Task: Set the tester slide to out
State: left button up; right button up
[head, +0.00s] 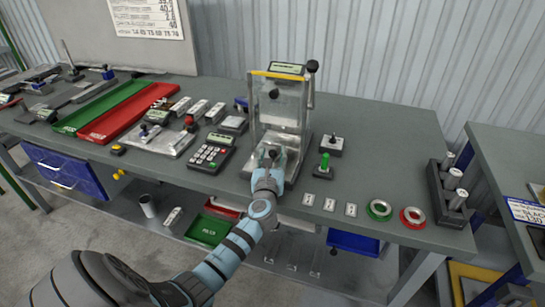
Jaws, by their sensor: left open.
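The tester (252,110) stands on the table, a grey upright frame with a yellow-edged top, a small display and a clear front panel. A lever with a black knob is at its upper right. My left gripper (270,156) is open in front of the tester, over the front of its base. My gripper and wrist cover part of the base, so the slide and its position cannot be made out clearly. I cannot tell whether the fingers touch anything. My right gripper is not in view.
A keypad device (212,152) stands left of the tester. A green-knobbed device (324,166) and a black-knobbed box (331,145) stand to its right. Green ring (379,209), red ring (413,217) and a rack of cylinders (445,196) are further right. The table's back right is clear.

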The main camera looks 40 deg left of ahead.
pick_arm(q)
jog(key=shift+w+a, duration=0.25)
jog(key=shift+w, duration=0.1)
grip_shut()
